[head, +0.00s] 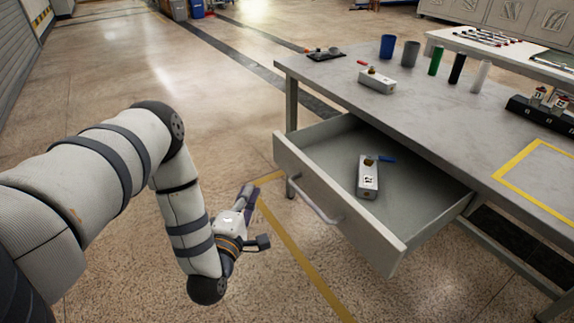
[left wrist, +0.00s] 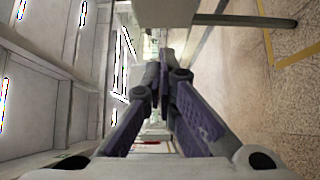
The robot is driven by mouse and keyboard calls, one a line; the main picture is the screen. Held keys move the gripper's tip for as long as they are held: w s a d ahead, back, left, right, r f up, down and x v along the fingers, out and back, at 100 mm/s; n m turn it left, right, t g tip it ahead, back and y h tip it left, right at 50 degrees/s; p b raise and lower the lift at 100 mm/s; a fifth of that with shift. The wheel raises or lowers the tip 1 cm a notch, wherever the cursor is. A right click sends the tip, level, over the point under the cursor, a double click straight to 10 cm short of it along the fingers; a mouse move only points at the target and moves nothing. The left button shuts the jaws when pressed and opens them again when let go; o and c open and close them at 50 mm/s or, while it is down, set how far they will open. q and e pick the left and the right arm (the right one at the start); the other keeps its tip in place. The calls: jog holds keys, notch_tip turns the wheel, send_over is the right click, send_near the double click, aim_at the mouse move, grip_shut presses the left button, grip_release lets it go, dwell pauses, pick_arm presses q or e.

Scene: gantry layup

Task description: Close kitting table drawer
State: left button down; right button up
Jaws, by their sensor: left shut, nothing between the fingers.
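The kitting table (head: 445,122) stands at the right in the head view. Its grey drawer (head: 330,193) is pulled out towards me, with a bar handle (head: 314,203) on its front. A white box-like item (head: 368,178) with a dark label and a blue piece by its top lies inside. My left gripper (head: 248,192) is in front of the drawer, left of the handle and apart from it. In the left wrist view its purple fingers (left wrist: 165,62) meet at the tips with nothing between them. My right gripper is in neither view.
On the tabletop stand a blue cup (head: 387,46), a grey cup (head: 410,54), several bottles, a white box (head: 377,82) and a dark tray (head: 326,54). A second table (head: 510,50) is behind. A yellow floor line (head: 300,258) runs below the drawer. The floor at the left is clear.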

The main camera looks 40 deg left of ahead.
pick_arm(q)
send_near(278, 150)
jog(key=a, duration=0.3)
jog(key=shift+w+d+b, duration=0.2)
jog(key=shift+w+d, duration=0.05)
jog(key=shift+w, duration=0.8)
jog(key=shift+w+d+b, duration=0.15)
jog(key=shift+w+d, duration=0.1)
jog(key=shift+w, duration=0.8)
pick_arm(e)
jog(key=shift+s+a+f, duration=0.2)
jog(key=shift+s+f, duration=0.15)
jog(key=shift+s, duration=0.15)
